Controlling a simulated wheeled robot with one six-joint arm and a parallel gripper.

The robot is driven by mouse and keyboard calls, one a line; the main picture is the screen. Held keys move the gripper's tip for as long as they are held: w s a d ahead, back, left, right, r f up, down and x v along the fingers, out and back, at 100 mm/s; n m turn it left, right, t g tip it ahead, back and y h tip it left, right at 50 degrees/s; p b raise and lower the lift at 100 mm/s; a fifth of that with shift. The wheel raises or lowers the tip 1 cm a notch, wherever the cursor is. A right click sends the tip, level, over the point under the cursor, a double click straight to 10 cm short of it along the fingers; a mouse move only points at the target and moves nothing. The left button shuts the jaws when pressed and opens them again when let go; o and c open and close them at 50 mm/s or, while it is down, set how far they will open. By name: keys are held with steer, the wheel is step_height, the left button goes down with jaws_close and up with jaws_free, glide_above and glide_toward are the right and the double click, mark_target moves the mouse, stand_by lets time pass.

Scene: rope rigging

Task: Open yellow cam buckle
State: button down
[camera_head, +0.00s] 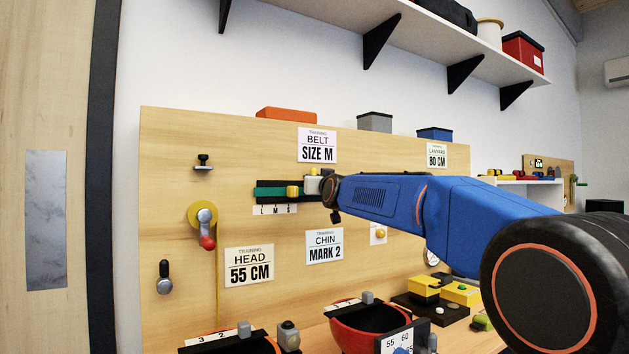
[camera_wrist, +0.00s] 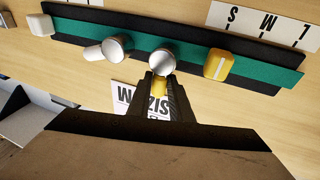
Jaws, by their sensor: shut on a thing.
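A green strap (camera_head: 270,191) on a black backing is fixed to the wooden board under the "BELT SIZE M" card. It also crosses the wrist view (camera_wrist: 272,75). A yellow block (camera_wrist: 218,64) sits on the strap and shows in the head view (camera_head: 292,191). Beside it is a round silver knob (camera_wrist: 161,62) with a yellow tab (camera_wrist: 160,86) below it. My gripper (camera_wrist: 160,88) is shut on this yellow tab, its dark fingers hiding most of it. In the head view my gripper (camera_head: 329,188) meets the strap's right end. I cannot tell which yellow part is the buckle.
A silver lever (camera_wrist: 108,48) and a white block (camera_wrist: 40,25) stand close along the strap. On the board are a yellow reel (camera_head: 194,211) with a red-knobbed lever and a "CHIN MARK 2" card (camera_head: 324,246).

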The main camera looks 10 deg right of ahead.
stand_by(0.4)
steer(key=c, duration=1.6)
jaws_free()
steer(key=s+f, duration=0.1)
steer(key=s, duration=0.4)
steer(key=s+f, duration=0.1)
steer(key=s, duration=0.5)
steer(key=s+d+f, duration=0.1)
steer(key=s, duration=0.5)
steer(key=shift+s, duration=0.1)
